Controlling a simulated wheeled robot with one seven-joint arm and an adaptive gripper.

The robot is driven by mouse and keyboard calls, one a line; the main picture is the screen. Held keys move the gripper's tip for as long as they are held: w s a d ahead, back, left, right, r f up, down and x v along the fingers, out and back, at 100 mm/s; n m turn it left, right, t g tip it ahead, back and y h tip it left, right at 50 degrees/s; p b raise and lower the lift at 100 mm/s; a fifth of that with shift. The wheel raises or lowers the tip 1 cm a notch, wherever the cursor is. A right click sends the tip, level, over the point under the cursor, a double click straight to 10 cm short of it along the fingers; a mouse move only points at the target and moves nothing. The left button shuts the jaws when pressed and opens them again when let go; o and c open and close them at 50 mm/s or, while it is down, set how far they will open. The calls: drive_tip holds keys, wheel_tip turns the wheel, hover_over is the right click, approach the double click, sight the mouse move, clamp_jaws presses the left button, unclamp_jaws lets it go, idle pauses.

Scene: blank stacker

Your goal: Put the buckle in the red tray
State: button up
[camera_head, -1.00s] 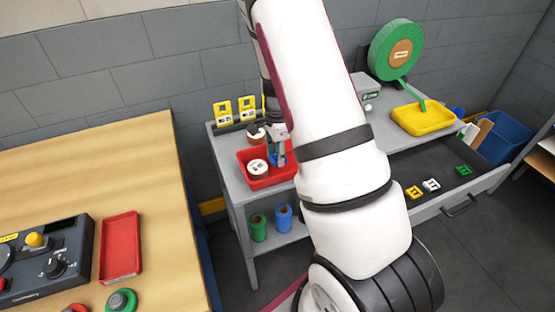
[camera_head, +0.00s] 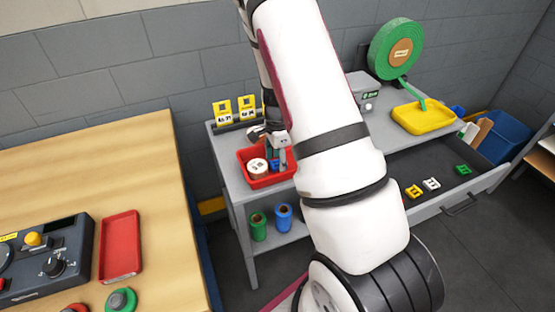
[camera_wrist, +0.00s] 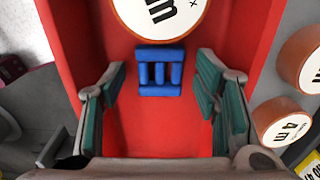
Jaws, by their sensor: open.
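A blue buckle (camera_wrist: 160,72) lies flat on the floor of the red tray (camera_wrist: 160,132) on the grey cart, beside a white-topped roll. In the head view the tray (camera_head: 262,180) is partly hidden by my arm, and a bit of blue shows under my gripper (camera_head: 277,156). In the wrist view my gripper (camera_wrist: 161,65) is open, its two green-padded fingers apart on either side of the buckle, with clear gaps and no visible contact. Height above the buckle is hard to tell.
A white-topped roll (camera_head: 257,166) sits in the same tray. More rolls (camera_wrist: 285,120) stand just outside its right wall in the wrist view. Another red tray (camera_head: 120,246) lies on the wooden table. An open drawer (camera_head: 440,195) holds yellow, white and green buckles. A yellow tray (camera_head: 422,118) stands behind.

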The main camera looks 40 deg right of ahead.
sight(277, 163)
drive_tip(key=s+a+r+n+t, duration=0.1)
drive_tip(key=a+r+n, duration=0.15)
drive_tip(key=r, duration=0.75)
drive_tip(key=s+a+r+n, duration=0.15)
drive_tip(key=a+r, duration=0.25)
drive_tip(key=r, duration=0.6)
drive_tip(key=s+a+r+n+t, duration=0.1)
drive_tip(key=s+a+r+n, duration=0.5)
drive_tip(key=s+n, duration=0.2)
drive_tip(key=s+a+r+n+t, duration=0.2)
drive_tip(key=s+a+r+n, duration=0.4)
drive_tip(key=s+n, duration=0.3)
drive_tip(key=shift+s+a+r, duration=0.3)
drive_tip(key=shift+s+a, duration=0.3)
drive_tip(key=shift+s, duration=0.85)
